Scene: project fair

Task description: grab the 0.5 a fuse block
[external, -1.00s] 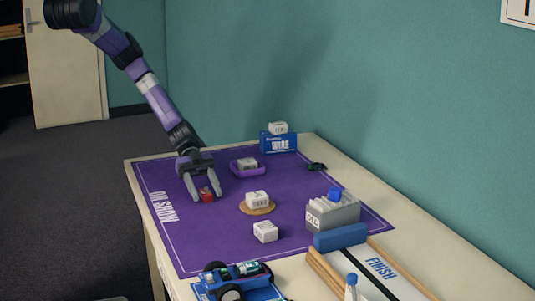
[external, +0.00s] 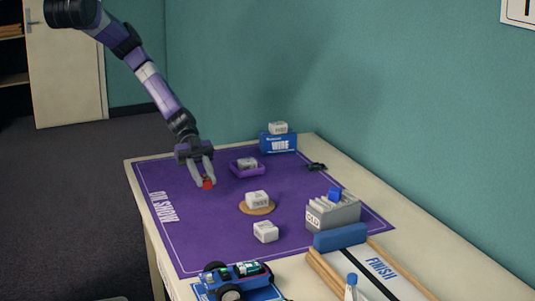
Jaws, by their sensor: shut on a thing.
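My gripper (external: 203,184) is shut on a small red block (external: 208,184) over the left part of the purple mat. The fingers cover part of the block, and no label can be read on it. I cannot tell whether it touches the mat. Several white blocks with dark print too small to read stand elsewhere: one on a round brown coaster (external: 257,200), one on the bare mat (external: 266,232), one in a purple tray (external: 247,165), and one on the blue WIRE box (external: 278,128). I cannot tell which, if any, reads 0.5 A.
A grey box marked OLD (external: 333,214) holds pale blocks and a blue one. A blue toy car (external: 238,278) and a FINISH track (external: 380,268) lie at the front. A small dark object (external: 316,167) lies behind. The mat (external: 200,235) is clear at front left.

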